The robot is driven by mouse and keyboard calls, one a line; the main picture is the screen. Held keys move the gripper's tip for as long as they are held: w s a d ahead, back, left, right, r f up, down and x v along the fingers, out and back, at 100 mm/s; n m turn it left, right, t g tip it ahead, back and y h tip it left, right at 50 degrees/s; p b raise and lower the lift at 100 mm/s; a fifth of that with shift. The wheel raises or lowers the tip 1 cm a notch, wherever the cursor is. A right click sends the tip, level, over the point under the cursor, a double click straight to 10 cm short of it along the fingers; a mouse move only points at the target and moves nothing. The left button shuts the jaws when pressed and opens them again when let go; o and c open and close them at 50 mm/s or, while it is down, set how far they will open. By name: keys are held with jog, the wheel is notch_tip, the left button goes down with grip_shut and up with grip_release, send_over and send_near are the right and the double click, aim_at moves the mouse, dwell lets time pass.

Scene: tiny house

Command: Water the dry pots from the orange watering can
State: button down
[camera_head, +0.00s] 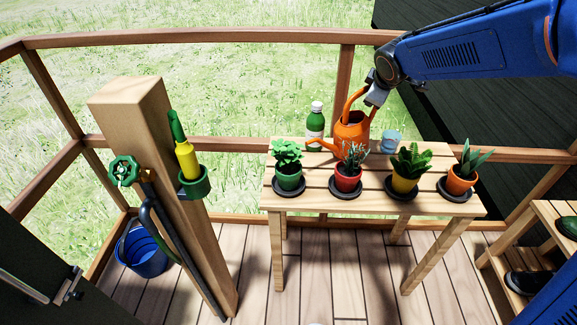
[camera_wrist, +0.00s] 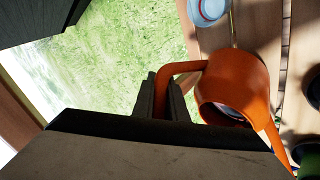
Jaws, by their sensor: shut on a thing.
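The orange watering can (camera_head: 351,130) is at the back of the slatted table, behind the row of pots, its spout pointing left. My gripper (camera_head: 374,96) is shut on its handle, which also shows between the dark fingers in the wrist view (camera_wrist: 166,98). I cannot tell whether the can touches the table. From left to right stand a green pot (camera_head: 289,181), a red pot (camera_head: 347,182), a yellow pot (camera_head: 404,183) and an orange-red pot (camera_head: 459,184), each planted and on a dark saucer. The soil is too small to judge as dry or wet.
On the table (camera_head: 330,204), a green bottle (camera_head: 315,122) stands left of the can and a blue cup (camera_head: 390,140) right of it.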

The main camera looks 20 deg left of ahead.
jog(key=shift+s+a+r+t, duration=0.5)
jog(key=shift+s+r, duration=0.15)
jog(key=shift+r, duration=0.2)
jog(key=shift+s+a+r+n+t+h, duration=0.3)
jog(key=shift+s+a+r+h, duration=0.2)
jog(key=shift+r, duration=0.25)
jog(key=shift+s+a+r, duration=0.15)
jog(key=shift+s+r, duration=0.05)
jog(key=shift+r, duration=0.35)
jog(key=shift+s+a+r, duration=0.1)
jog(key=shift+s+r, duration=0.1)
jog(key=shift+r, duration=0.3)
jog(key=shift+s+a+r+t+p, duration=0.2)
jog(key=shift+r+t+p, duration=0.1)
jog(key=shift+r+p, duration=0.2)
notch_tip(320, 180, down, 6)
jog(key=w+d+g, duration=0.1)
jog(key=w+d, duration=0.1)
jog(key=w, duration=0.1)
jog(key=shift+d+r+g+y, duration=0.2)
jog(key=shift+r+g+y, duration=0.05)
jog(key=shift+g+y, duration=0.15)
jog(key=shift+w+d+f+g, duration=0.3)
jog(key=shift+w+d+f, duration=0.1)
jog(key=shift+f, duration=0.1)
